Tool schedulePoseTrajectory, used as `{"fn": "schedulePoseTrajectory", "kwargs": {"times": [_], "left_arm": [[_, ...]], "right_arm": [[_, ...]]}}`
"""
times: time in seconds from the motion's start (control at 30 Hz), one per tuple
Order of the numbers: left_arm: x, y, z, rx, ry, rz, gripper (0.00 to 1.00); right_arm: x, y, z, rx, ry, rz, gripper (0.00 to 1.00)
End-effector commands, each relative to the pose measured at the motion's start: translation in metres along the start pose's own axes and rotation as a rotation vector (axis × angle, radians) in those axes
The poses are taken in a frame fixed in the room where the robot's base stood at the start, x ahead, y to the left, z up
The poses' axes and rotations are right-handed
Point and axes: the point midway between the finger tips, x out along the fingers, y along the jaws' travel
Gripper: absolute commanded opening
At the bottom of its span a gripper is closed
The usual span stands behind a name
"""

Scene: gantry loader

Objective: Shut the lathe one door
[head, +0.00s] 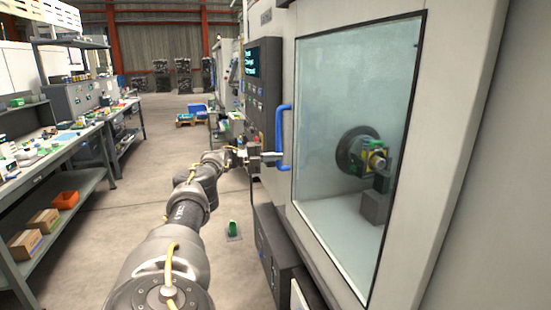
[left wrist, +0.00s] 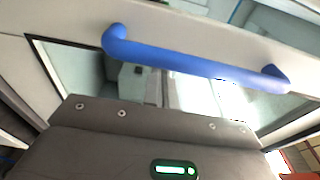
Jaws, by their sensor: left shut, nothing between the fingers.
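The lathe door (head: 430,130) is a pale panel with a large window, and the chuck shows through the glass. Its blue upright bar handle (head: 284,137) is at the door's left side, beside the control panel. I cannot tell whether a gap remains at the door's edge. My left gripper (head: 274,158) is shut and empty, right at the handle's lower part; whether it touches the handle is unclear. In the left wrist view the blue handle (left wrist: 195,63) crosses in front of the gripper's dark body, and the fingertips are hidden. My right gripper is not in view.
The control panel (head: 263,85) stands just left of the handle. A workbench (head: 60,155) with parts, an orange bin (head: 65,200) and cardboard boxes lines the left side. The floor aisle (head: 150,150) between bench and lathe is mostly clear. A small green object (head: 233,228) is on the floor.

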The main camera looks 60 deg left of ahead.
Motion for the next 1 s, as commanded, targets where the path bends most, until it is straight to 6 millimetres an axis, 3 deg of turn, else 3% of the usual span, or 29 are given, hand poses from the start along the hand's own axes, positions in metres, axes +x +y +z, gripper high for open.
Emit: {"fn": "schedulePoseTrajectory", "kwargs": {"times": [0.53, 0.7, 1.0], "left_arm": [[-0.091, 0.003, 0.0, 0.0, -0.002, 0.001, 0.0], [-0.104, 0.001, 0.0, 0.0, 0.0, 0.0, 0.0], [-0.107, 0.0, 0.0, 0.0, 0.0, 0.0, 0.0]], "right_arm": [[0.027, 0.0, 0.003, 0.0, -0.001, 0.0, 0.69], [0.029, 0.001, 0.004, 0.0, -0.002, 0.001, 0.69], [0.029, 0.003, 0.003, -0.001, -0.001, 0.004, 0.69]]}}
